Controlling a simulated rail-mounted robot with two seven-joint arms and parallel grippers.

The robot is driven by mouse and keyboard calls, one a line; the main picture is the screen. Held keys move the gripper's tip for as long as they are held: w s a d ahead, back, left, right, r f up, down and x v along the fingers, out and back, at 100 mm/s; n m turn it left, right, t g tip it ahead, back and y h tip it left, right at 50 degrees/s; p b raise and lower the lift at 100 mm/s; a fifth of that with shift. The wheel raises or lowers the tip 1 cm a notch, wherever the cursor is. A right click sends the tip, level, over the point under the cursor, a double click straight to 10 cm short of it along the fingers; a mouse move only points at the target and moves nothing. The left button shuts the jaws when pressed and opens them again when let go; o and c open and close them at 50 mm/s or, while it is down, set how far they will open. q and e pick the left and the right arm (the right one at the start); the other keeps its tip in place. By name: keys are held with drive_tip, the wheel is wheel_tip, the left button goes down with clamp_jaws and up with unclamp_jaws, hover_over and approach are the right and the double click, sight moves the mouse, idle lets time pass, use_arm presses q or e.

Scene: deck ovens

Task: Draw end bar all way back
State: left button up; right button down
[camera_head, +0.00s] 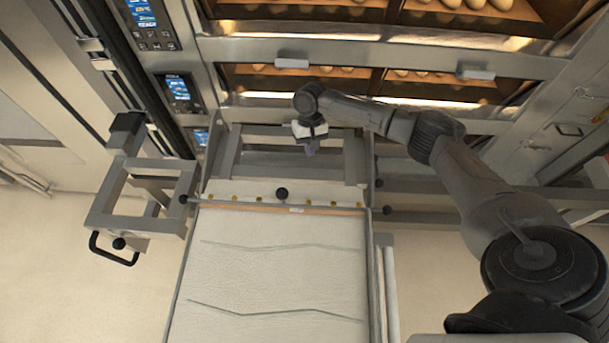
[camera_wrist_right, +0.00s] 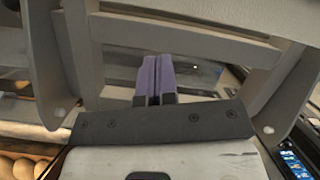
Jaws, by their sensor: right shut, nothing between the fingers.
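The end bar (camera_head: 240,201) is a pale metal bar with brass-coloured dots and a black round knob (camera_head: 282,193). It lies across the far end of the cream cloth belt (camera_head: 275,265), with a thin wooden strip along its near side. My right gripper (camera_head: 310,150) reaches in from the right and is beyond the bar, above the grey loader frame and apart from the knob. Its purple fingers (camera_wrist_right: 155,78) are together and empty in the right wrist view, in front of grey frame beams. My left gripper is not in view.
Deck ovens (camera_head: 400,48) with pale rounded items inside stand at the back. A control panel (camera_head: 178,88) is at the left. A side frame with a black handle (camera_head: 112,250) stands left of the belt. The belt is bare except for two wavy dark lines.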

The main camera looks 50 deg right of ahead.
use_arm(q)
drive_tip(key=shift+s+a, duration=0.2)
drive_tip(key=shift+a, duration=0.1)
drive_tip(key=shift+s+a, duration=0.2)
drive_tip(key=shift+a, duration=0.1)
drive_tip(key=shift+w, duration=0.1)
use_arm(e)
drive_tip(key=s+a+f+m, duration=0.1)
drive_tip(key=f, duration=0.2)
drive_tip(key=s+a+f+m+p, duration=0.1)
drive_tip(key=a+f, duration=0.1)
drive_tip(key=f, duration=0.1)
drive_tip(key=s+a+f+m, duration=0.1)
drive_tip(key=a+f+m, duration=0.1)
drive_tip(key=f, duration=0.1)
drive_tip(key=shift+s+f+y+p, duration=0.15)
drive_tip(key=shift+y+p, duration=0.2)
drive_tip(key=shift+y, duration=0.05)
drive_tip(key=shift+s+a+r+p, duration=0.25)
drive_tip(key=shift+s+a+p, duration=0.45)
drive_tip(key=shift+a, duration=0.05)
drive_tip(key=shift+s+a+f+p, duration=0.1)
drive_tip(key=shift+s+a+p, duration=0.2)
drive_tip(key=shift+s+a, duration=0.25)
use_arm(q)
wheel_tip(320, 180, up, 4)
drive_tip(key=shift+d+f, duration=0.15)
use_arm(e)
drive_tip(key=shift+a, duration=0.1)
